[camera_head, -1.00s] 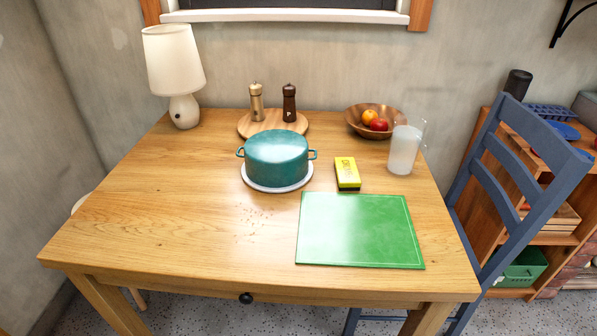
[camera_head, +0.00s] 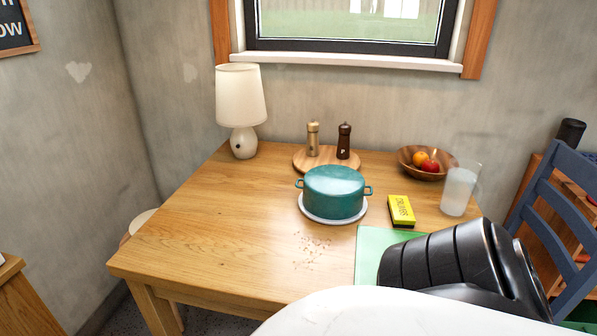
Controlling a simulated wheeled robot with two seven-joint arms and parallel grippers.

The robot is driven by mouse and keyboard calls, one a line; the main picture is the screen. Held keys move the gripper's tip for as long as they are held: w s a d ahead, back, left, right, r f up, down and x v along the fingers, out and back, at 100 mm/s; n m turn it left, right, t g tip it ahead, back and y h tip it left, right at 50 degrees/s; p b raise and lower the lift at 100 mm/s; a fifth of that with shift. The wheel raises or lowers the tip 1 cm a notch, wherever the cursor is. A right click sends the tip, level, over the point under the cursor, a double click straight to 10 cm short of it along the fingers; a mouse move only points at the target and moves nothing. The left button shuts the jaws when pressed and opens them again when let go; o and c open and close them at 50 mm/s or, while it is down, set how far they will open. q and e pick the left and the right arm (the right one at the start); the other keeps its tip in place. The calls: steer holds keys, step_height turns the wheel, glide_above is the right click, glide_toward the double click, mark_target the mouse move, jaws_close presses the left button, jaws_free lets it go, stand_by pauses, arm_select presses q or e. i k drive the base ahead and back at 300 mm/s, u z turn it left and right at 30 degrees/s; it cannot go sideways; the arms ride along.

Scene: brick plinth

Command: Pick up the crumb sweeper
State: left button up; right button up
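The crumb sweeper (camera_head: 401,211) is a yellow block with dark lettering and a dark base. It lies on the wooden table (camera_head: 210,230), right of the teal pot and just behind the green mat. Crumbs (camera_head: 312,246) are scattered on the table in front of the pot. A white and black part of my own arm fills the lower right, in front of the sweeper and apart from it in the picture. No gripper fingers show in the view.
The teal pot (camera_head: 334,192) stands on a white trivet. Behind it are two mills on a round board (camera_head: 303,164). A fruit bowl (camera_head: 411,169) and a clear pitcher (camera_head: 459,192) stand to the right. My arm partly covers the green mat (camera_head: 372,247).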

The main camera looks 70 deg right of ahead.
mark_target(402, 215)
steer(key=u, duration=0.45)
steer(key=k, duration=1.45)
steer(key=z, duration=0.85)
